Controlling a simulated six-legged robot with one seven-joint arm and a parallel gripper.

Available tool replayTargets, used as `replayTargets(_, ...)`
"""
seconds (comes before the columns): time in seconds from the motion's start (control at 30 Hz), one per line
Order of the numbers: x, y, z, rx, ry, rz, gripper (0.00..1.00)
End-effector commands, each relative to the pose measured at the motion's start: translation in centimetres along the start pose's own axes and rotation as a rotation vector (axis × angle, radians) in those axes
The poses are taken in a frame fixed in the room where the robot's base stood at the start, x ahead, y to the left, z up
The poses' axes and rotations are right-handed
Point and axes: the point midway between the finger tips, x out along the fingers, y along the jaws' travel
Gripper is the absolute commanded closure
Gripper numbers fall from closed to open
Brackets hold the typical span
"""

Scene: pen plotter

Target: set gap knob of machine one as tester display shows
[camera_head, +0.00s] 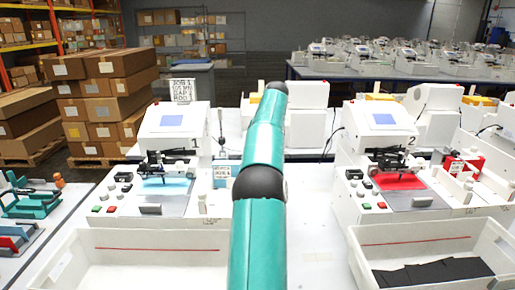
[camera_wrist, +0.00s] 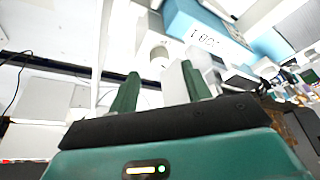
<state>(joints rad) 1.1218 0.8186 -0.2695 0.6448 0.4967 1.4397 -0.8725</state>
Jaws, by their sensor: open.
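Machine one (camera_head: 175,125) is the white machine marked "1" on the left in the head view, with a small blue screen on top and a bright blue bed. Black knobs and buttons (camera_head: 124,178) sit on its left side; I cannot tell which is the gap knob or read any setting. A sign (camera_head: 183,90) behind it reads roughly "JOB 1, 105 MM, GAP 3, ROD 1", with small text unclear. I cannot pick out a tester display for certain. My gripper (camera_wrist: 158,95) is open and empty in the wrist view; my arm hides it in the head view.
Machine two (camera_head: 382,125), with a red bed, stands to the right. White bins (camera_head: 75,262) stand in front; the right one (camera_head: 365,262) holds dark pieces. In the tilted wrist view, upside-down "JOB 1" lettering (camera_wrist: 204,38) and a pale cylinder (camera_wrist: 158,55) lie beyond my fingers.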

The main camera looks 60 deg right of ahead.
Motion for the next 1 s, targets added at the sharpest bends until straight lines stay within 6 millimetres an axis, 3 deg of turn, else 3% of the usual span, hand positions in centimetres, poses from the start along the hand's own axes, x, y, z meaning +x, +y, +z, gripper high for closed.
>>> replayTargets(0.2, -5.1, 0.1, 0.0, -0.001, 0.004, 0.004, 0.52)
replayTargets(0.4, -7.7, 0.1, 0.0, -0.001, 0.002, 0.002, 0.52)
replayTargets(1.0, -8.6, 0.0, 0.0, -0.001, 0.001, 0.000, 0.52)
